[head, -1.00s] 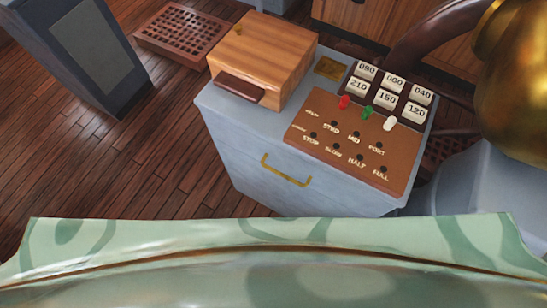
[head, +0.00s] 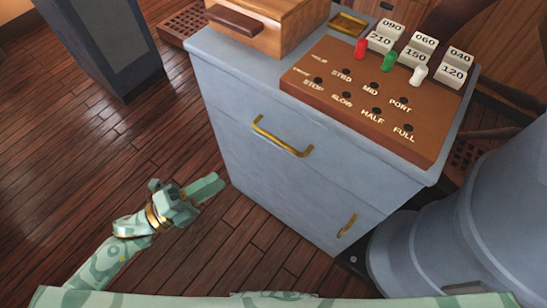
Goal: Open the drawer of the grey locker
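The grey locker (head: 225,130) stands in the middle of the head view. Its upper front is a drawer (head: 330,160) with a brass bar handle (head: 282,140), and the drawer looks closed flush. A second, smaller brass handle (head: 347,225) sits lower on the front, to the right. My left gripper (head: 216,187) is in front of the locker's left side, low and to the left of the drawer handle, apart from it. Its fingers lie close together in this view, and I cannot tell whether there is a gap. It holds nothing that I can see. My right gripper is out of view.
On the locker top are a wooden box (head: 268,22) and a brown board (head: 375,95) with red, green and white pegs and number tiles. A grey pedestal (head: 450,220) stands close on the right. A dark post (head: 105,45) is at upper left. The wooden floor at left is clear.

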